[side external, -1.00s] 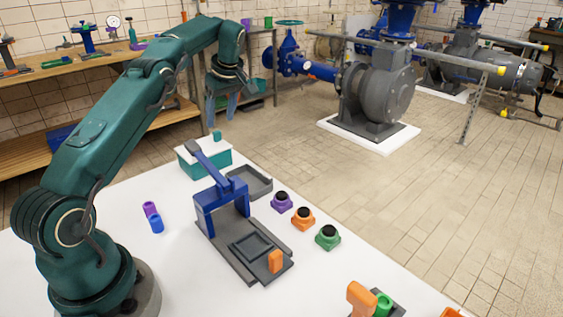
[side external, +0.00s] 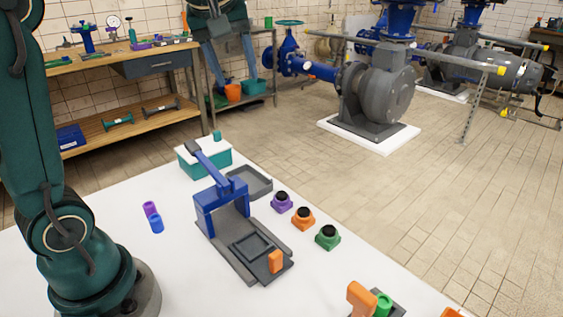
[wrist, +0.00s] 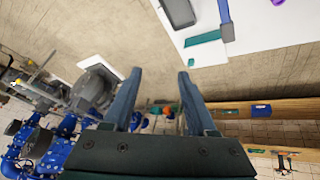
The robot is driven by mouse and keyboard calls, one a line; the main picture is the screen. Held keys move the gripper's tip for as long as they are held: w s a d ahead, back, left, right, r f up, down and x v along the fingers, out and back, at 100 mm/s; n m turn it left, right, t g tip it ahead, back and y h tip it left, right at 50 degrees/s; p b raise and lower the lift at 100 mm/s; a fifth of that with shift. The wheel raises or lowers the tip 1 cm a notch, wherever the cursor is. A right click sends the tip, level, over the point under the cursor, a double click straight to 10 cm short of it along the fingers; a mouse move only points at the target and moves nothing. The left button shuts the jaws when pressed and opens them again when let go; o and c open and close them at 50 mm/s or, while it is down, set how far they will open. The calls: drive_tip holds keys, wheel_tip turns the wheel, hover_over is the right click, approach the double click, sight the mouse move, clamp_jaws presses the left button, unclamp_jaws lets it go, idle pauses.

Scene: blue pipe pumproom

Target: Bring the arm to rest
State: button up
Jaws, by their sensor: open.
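My gripper (side external: 232,76) hangs high at the top of the side external view, well above and behind the white table. Its two blue-grey fingers point down and are spread apart. In the wrist view the fingers (wrist: 159,74) are also apart, with nothing held between them; the floor and a shelf lie far below. My green arm stands nearly upright at the left of the side view, and its upper part is out of the picture.
On the white table (side external: 110,215) stand a blue press (side external: 222,205), a teal box (side external: 205,160), a grey tray (side external: 258,184), purple (side external: 282,204), orange (side external: 303,219) and green (side external: 327,238) black-topped pieces, and purple and blue cylinders (side external: 154,217). A wooden bench (side external: 95,72) and pump (side external: 375,95) stand behind.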

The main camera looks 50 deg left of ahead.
drive_tip(key=s+d+f+m+h, duration=0.3)
drive_tip(key=s+d+f+m, duration=0.8)
drive_tip(key=s, duration=0.4)
drive_tip(key=shift+s+f+m+t+h, duration=0.15)
drive_tip(key=shift+f+m+t+h, duration=0.15)
drive_tip(key=shift+t, duration=0.1)
